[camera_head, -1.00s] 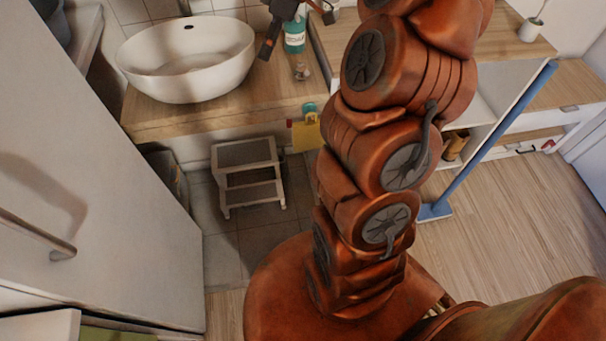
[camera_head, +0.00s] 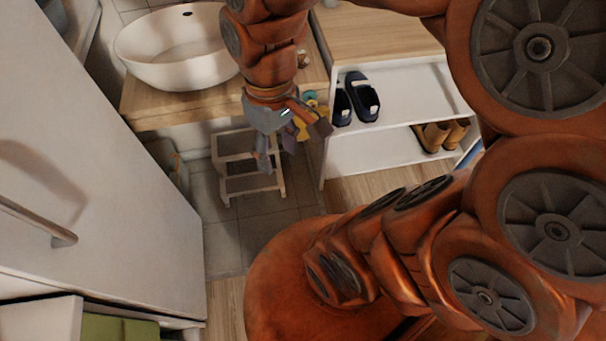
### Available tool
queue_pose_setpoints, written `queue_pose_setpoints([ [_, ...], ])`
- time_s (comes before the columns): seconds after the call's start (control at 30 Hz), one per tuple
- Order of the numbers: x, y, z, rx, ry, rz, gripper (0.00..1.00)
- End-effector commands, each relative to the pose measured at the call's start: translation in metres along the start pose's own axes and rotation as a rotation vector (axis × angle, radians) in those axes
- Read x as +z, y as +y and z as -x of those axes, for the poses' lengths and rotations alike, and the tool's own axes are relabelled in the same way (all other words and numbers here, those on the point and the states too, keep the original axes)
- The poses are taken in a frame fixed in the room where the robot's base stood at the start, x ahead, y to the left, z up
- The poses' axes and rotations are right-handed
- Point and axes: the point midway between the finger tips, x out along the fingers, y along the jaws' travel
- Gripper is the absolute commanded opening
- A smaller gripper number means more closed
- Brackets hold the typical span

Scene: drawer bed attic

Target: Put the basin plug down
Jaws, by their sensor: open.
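My gripper (camera_head: 293,148) hangs in front of the wooden counter, above the small step stool. Its two fingers are spread apart and I see nothing held between them. A small brownish, shiny object (camera_head: 303,60) stands on the counter to the right of the basin, partly beside my arm. It may be the basin plug, but it is too small to tell. The white oval basin (camera_head: 160,68) sits on the counter (camera_head: 150,112), left of my arm.
The grey-topped step stool (camera_head: 235,145) stands on the tiles below my gripper. Yellow and teal items (camera_head: 311,112) hang at the counter front, close behind the gripper. A shelf (camera_head: 400,140) with dark slippers (camera_head: 362,97) and brown shoes (camera_head: 436,135) stands right. A white door fills the left.

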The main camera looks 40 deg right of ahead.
Motion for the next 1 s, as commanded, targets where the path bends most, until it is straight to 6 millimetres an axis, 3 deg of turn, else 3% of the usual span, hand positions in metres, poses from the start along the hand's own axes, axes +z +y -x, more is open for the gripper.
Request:
queue_pose_setpoints([
  [0.1,0.028,-0.002,-0.014,0.038,-0.017,-0.091,0.51],
  [0.3,0.054,-0.001,-0.027,0.073,-0.034,-0.193,0.51],
  [0.73,0.058,-0.001,-0.027,0.078,-0.035,-0.211,0.51],
  [1.0,0.062,-0.005,0.009,0.078,-0.035,-0.21,0.51],
])
